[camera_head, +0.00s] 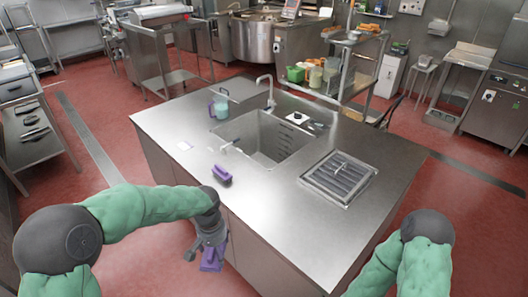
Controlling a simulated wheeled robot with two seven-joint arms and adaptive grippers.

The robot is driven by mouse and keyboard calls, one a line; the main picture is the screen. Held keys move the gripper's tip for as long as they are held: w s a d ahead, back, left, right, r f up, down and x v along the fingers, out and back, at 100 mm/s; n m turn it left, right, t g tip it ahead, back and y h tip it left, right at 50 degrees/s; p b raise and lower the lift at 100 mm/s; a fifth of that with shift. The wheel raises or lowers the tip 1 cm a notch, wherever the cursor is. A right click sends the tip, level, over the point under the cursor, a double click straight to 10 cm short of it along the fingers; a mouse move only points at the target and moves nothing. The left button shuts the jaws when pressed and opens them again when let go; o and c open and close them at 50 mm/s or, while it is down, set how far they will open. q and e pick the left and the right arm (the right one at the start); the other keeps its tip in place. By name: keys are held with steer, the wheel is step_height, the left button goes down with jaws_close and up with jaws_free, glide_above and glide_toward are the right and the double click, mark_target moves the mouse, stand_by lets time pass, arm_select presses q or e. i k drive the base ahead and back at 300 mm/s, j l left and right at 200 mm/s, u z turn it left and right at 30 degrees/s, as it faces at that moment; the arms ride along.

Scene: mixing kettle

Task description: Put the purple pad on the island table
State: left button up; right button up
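My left gripper (209,246) hangs in front of the island table (270,210), past its near edge and pointing down. A flat purple piece, which looks like the purple pad (212,260), sits at its fingertips, and the gripper appears shut on it. The gripper hides part of the pad. Another small purple item (222,174) lies on the table top near the front left edge; its exact kind is hard to tell. My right arm shows at the lower right, but its gripper is out of view.
The island has a sink (262,138) with a faucet (265,88) and a drain grate (339,177). The front middle of the top is clear.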

mark_target(282, 211)
steer(key=i+j+z, duration=0.2)
steer(key=z, duration=0.25)
steer(key=i+j+z, duration=0.15)
steer(key=j+z, duration=0.3)
steer(key=i+j+z, duration=0.15)
steer(key=j+z, duration=0.15)
steer(key=z, duration=0.15)
steer(key=j+z, duration=0.45)
